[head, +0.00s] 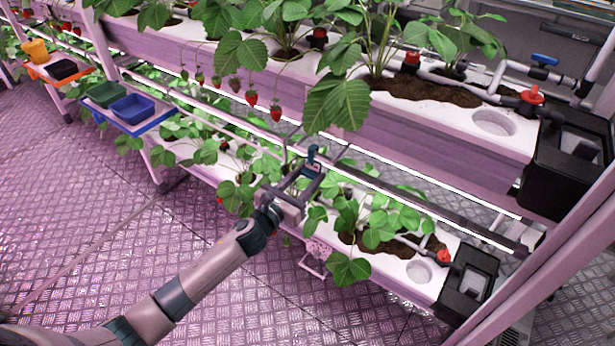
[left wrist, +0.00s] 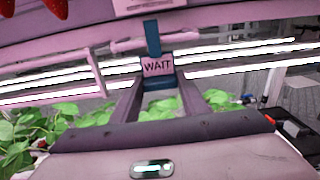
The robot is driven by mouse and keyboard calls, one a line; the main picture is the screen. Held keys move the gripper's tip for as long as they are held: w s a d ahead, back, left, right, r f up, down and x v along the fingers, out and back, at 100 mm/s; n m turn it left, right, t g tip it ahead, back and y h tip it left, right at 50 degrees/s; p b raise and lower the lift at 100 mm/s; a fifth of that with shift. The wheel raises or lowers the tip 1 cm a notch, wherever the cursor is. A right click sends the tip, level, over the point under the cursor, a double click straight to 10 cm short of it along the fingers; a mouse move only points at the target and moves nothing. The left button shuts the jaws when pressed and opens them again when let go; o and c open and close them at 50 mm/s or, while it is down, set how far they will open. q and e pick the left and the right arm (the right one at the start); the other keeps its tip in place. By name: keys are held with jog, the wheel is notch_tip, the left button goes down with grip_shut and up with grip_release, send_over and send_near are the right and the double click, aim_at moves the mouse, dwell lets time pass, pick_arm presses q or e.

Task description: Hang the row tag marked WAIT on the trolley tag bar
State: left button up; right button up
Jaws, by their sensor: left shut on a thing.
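My left gripper (head: 308,168) is shut on the row tag, in front of the gap between the upper and lower planting rows. The tag shows in the left wrist view as a dark blue piece with a pink label (left wrist: 158,66) reading WAIT, between the fingertips. Its blue upper strip (left wrist: 152,38) stands up above the fingers. In the head view only a small dark blue part of the tag (head: 313,154) shows at the fingertips, and the lettering cannot be read. I cannot pick out the trolley tag bar in either view. My right gripper is not in view.
Strawberry leaves (head: 338,102) and red berries (head: 276,113) hang from the upper trough close to the gripper. Lower plants (head: 375,225) grow below it. The metal floor (head: 90,215) at left is clear.

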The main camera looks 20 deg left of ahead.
pick_arm(q)
jog(key=shift+r, duration=0.2)
jog(key=shift+s, duration=0.1)
dwell(0.4)
jog(key=shift+v, duration=0.85)
jog(key=shift+p+v, duration=0.55)
jog(key=shift+v, duration=2)
jog(key=shift+s+r, duration=0.1)
